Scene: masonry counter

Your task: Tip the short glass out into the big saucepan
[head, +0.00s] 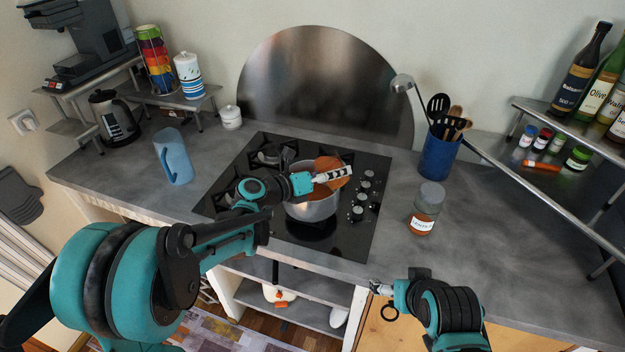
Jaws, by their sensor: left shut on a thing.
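The big saucepan (313,210) is a silver pot standing on the black hob, with part of its inside hidden by my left gripper. My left gripper (334,175) is over the saucepan's rim and shut on a reddish-brown rounded thing, which looks like the short glass (329,163). It appears tilted over the pan; its outline is partly covered by the fingers, and I cannot tell how much is in it. My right gripper (379,287) is low, in front of the counter's front edge, apart from the saucepan; its finger opening is too small to tell.
A labelled jar (425,212) stands right of the hob (348,236). A blue utensil pot (437,157) is behind it. A blue jug (174,158) stands left of the hob. A metal rack (500,160) edges the right side. The counter right of the jar is clear.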

